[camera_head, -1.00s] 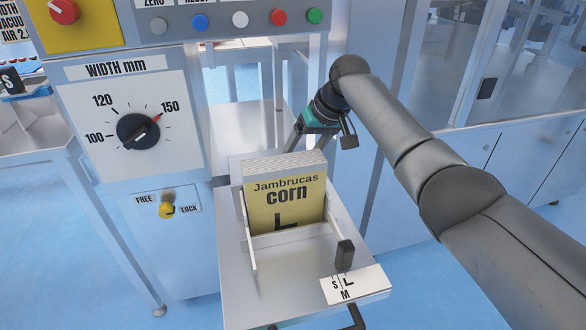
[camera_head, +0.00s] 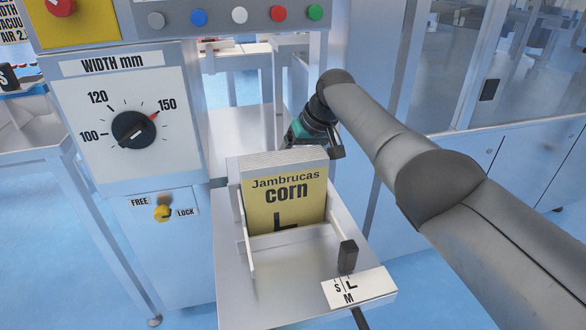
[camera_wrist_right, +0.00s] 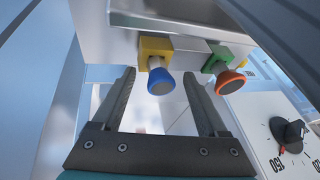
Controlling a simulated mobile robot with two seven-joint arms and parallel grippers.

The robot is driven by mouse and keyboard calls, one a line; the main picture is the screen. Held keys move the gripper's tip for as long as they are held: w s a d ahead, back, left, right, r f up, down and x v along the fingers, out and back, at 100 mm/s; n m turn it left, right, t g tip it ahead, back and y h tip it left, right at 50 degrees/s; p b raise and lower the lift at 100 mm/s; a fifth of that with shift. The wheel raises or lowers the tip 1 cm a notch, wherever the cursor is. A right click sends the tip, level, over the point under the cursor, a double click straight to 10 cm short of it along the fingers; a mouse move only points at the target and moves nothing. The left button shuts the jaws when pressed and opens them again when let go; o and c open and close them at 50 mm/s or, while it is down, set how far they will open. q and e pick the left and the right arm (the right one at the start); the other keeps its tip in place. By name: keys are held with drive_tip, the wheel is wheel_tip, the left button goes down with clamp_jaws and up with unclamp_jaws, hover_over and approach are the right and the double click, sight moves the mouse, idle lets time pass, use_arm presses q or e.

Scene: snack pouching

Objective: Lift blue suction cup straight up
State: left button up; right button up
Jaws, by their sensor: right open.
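The blue suction cup (camera_wrist_right: 161,84) hangs under a yellow block (camera_wrist_right: 155,48) in the right wrist view. My right gripper (camera_wrist_right: 159,76) is open, with one finger on each side of the blue cup in that picture. I see no clear contact; whether the cup lies in depth between the fingers I cannot tell. In the head view my right gripper (camera_head: 308,138) is behind the stack of corn pouches, its fingers mostly hidden. The suction cups do not show in the head view. My left gripper is not in view.
An orange suction cup (camera_wrist_right: 230,82) on a green block (camera_wrist_right: 217,58) hangs close to the right of the blue one. The corn pouch stack (camera_head: 287,200) stands in a tray. The width dial (camera_head: 134,129) points near 150.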

drive_tip(key=shift+c, duration=0.2)
clamp_jaws()
idle(0.3)
drive_tip(key=shift+r, duration=0.35)
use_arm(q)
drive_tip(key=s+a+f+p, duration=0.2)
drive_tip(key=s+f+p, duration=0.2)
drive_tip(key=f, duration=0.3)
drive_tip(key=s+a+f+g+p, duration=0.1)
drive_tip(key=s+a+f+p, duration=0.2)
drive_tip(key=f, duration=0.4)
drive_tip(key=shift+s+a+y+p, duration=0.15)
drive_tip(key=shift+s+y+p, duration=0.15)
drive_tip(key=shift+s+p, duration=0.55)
use_arm(e)
wheel_tip(320, 180, up, 19)
drive_tip(key=shift+r, duration=0.2)
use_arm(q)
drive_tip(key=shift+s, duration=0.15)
